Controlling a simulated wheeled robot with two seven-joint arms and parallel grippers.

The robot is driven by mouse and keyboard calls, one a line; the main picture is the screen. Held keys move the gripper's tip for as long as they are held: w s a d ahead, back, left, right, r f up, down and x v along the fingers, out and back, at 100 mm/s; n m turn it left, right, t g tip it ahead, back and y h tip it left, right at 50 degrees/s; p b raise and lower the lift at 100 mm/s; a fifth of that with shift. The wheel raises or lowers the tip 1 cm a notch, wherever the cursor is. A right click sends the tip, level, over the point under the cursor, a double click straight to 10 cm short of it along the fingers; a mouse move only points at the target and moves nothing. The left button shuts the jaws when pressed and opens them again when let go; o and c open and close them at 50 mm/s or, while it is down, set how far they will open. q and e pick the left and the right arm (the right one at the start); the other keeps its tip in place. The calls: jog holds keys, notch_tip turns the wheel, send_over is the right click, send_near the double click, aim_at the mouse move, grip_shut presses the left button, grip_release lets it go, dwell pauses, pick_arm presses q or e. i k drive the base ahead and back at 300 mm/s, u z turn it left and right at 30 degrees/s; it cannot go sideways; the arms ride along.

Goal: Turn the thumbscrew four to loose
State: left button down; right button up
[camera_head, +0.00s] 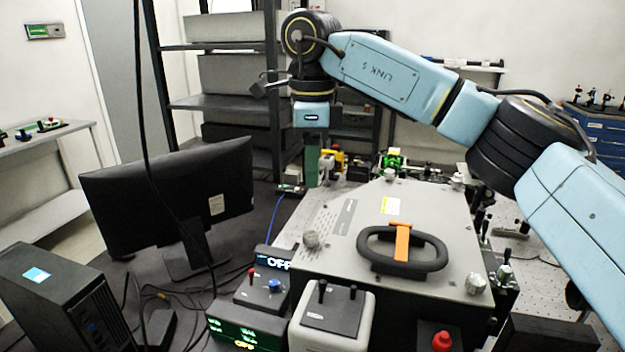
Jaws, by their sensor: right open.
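A grey spectrometer cover (350,268) with a black handle (404,262) carries silvery thumbscrews at its corners. One is at the near left (311,239), one at the near right (476,284), one at the far left (390,174) and another at the far right (457,181). I cannot read which is number four. My right gripper (312,184) points down beyond the cover's left edge, apart from every thumbscrew. It is open, though its green fingers overlap in this view; nothing shows between them. My left gripper is out of view.
A monitor (170,195) stands at the left, with a black computer case (65,300) in front. Control boxes with switches (332,310) and a red button (442,341) line the near side. Small optics (393,160) stand behind the cover. A dark shelf (225,105) rises behind.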

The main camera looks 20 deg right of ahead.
aim_at(475, 283)
jog(key=k, duration=2)
